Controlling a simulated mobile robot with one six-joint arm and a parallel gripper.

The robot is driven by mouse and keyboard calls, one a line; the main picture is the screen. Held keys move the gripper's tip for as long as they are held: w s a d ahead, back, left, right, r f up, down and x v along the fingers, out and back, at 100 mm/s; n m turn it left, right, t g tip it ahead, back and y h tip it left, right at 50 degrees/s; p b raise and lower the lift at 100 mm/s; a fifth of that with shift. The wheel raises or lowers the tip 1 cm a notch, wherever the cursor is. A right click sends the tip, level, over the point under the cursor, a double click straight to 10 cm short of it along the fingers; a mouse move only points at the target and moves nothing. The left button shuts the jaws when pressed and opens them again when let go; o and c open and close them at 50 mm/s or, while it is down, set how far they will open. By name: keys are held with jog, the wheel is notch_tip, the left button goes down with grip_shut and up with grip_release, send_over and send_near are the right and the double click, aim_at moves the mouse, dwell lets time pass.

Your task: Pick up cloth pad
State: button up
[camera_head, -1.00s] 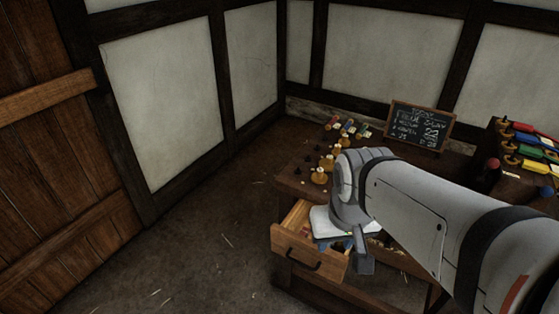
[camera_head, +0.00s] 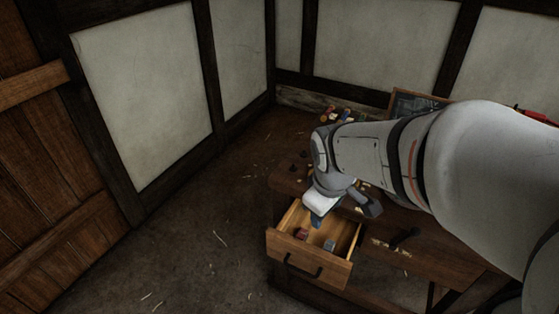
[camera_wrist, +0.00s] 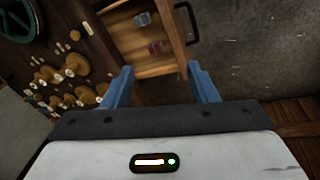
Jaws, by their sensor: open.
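My gripper (camera_head: 321,216) is open and empty, above the back part of an open wooden drawer (camera_head: 307,268). In the wrist view its two blue fingers (camera_wrist: 158,78) are spread apart, with the drawer (camera_wrist: 121,7) beyond them. Two small things lie in the drawer: a dull red one (camera_head: 301,234), also in the wrist view (camera_wrist: 155,47), and a grey-blue one (camera_head: 329,246), also there (camera_wrist: 143,19). Neither touches my fingers. I cannot tell which of them, if either, is the cloth pad. My gripper hides part of the drawer's back.
The drawer belongs to a dark wooden bench (camera_head: 432,246). Several wooden spools (camera_wrist: 75,65) stand on its top, beside my gripper in the wrist view. A chalkboard (camera_head: 410,103) stands at the back, partly hidden by my arm.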

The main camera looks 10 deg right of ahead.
jog(key=w+f+n+b, duration=0.4)
jog(key=w+f+n, duration=0.4)
jog(key=f+n, duration=0.3)
jog(key=n+b, duration=0.2)
jog(key=n, duration=0.8)
send_near(302, 234)
jog(key=a+f, duration=0.1)
jog(key=f, duration=0.1)
jog(key=w+f+b, duration=0.1)
jog(key=f, duration=0.1)
jog(key=shift+h, duration=0.4)
jog(key=b+x, duration=0.2)
jog(key=x, duration=0.3)
jog(key=shift+d+f+b, duration=0.15)
jog(key=shift+d+b, duration=0.25)
jog(key=shift+d, duration=0.05)
jog(key=c, duration=1)
